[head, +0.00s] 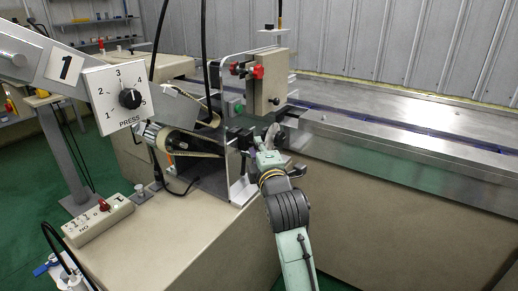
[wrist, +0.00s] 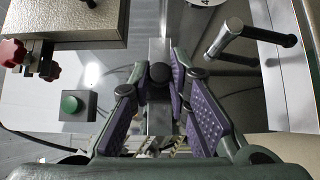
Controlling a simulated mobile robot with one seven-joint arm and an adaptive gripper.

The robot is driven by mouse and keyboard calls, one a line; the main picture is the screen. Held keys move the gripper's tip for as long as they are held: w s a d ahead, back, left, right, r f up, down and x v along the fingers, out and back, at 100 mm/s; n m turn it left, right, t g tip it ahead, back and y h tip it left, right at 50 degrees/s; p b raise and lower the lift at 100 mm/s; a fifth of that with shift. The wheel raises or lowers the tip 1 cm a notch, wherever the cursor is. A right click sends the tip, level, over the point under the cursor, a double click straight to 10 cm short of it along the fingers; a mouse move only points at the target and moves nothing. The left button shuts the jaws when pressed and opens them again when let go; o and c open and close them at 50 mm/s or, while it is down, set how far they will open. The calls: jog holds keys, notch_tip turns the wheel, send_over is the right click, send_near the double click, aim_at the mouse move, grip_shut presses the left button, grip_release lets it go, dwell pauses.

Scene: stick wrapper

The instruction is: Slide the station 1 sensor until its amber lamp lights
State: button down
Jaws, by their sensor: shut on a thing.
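In the wrist view, my gripper (wrist: 160,76) has its purple-padded fingers closed around a dark round knob (wrist: 158,73). The knob sits on a narrow grey metal block (wrist: 159,48), which looks like the sensor's slide, though I cannot confirm that. In the head view, my gripper (head: 268,136) reaches in at the front of the station 1 machine, beside its metal brackets. It largely hides the held part there. I cannot make out an amber lamp in either view. The "1" sign (head: 66,67) hangs at the left.
A beige box (head: 268,82) with red knobs (head: 258,71) stands above my gripper. A green button (wrist: 70,104) is left of my fingers and a metal handle (wrist: 232,40) is to the right. A PRESS dial (head: 130,98) and a switch box (head: 98,220) are at the left.

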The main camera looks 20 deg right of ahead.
jog(key=shift+w+d+r+b, duration=0.1)
jog(key=shift+w+d+b, duration=0.65)
jog(key=shift+d, duration=0.25)
jog(key=c, duration=1.5)
grip_release()
jog(key=s, duration=0.4)
jog(key=s+a, duration=0.1)
jog(key=s, duration=0.7)
jog(key=shift+a, duration=0.25)
